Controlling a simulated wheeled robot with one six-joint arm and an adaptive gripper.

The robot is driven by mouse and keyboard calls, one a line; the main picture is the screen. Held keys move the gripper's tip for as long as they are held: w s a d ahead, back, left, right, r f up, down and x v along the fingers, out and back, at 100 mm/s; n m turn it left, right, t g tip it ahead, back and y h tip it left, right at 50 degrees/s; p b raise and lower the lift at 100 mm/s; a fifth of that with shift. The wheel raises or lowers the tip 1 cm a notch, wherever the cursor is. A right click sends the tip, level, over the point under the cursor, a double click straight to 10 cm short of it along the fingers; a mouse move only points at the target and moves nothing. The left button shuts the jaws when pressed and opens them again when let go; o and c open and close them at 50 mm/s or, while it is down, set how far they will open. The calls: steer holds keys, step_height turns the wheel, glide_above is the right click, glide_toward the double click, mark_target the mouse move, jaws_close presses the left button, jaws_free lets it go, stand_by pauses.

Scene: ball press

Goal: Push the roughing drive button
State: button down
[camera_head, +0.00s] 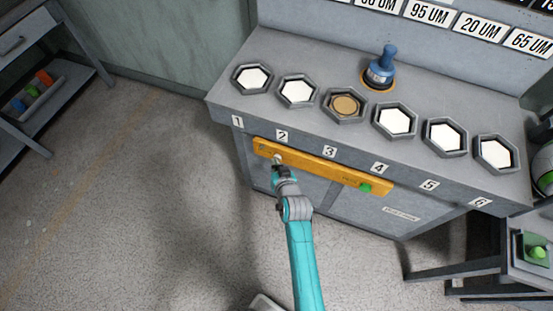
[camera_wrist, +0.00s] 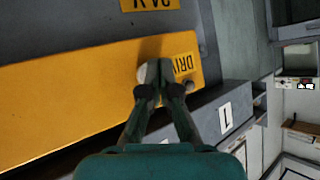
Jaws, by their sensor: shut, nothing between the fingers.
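The yellow control panel (camera_head: 320,165) runs along the front of the grey bench. A pale round button (camera_head: 277,158) sits near its left end. In the wrist view this button (camera_wrist: 143,73) shows partly behind my fingertips, beside a label (camera_wrist: 184,64) reading "DRIV", the rest hidden. My gripper (camera_head: 278,168) is shut and empty. Its fingertips, also in the wrist view (camera_wrist: 158,68), overlap the button's edge; I cannot tell whether they touch it. A green button (camera_head: 365,187) sits at the panel's right end.
The bench top (camera_head: 225,103) holds several hexagonal wells numbered 1 to 6; well 3 (camera_head: 345,104) has a tan disc. A blue-handled tool (camera_head: 381,70) stands behind. A shelf cart (camera_head: 40,75) is at left, a side table (camera_head: 470,273) at right. The floor left is clear.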

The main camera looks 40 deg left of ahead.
steer(key=s+d, duration=0.1)
steer(key=s, duration=0.5)
steer(key=shift+d, duration=0.2)
stand_by(0.4)
steer(key=shift+f, duration=0.1)
steer(key=s+d+r+m+t+h, duration=0.1)
steer(key=s+d, duration=0.2)
steer(key=d, duration=0.7)
steer(key=s+d+m+t+h, duration=0.2)
steer(key=s+d, duration=0.2)
steer(key=d, duration=0.6)
steer(key=s+d+r+m+t+h, duration=0.1)
steer(key=s+d, duration=0.2)
steer(key=d, duration=0.7)
steer(key=s+d+r+m+t+h, duration=0.1)
steer(key=s+d+r+h, duration=0.1)
steer(key=s+d+r, duration=0.4)
steer(key=s+d+r+m+t+h, duration=0.2)
steer(key=s+d+r, duration=0.5)
steer(key=s+r, duration=0.4)
steer(key=shift+s+d+r+m+h, duration=0.3)
steer(key=shift+s+r+h, duration=0.05)
steer(key=shift+r+h, duration=0.5)
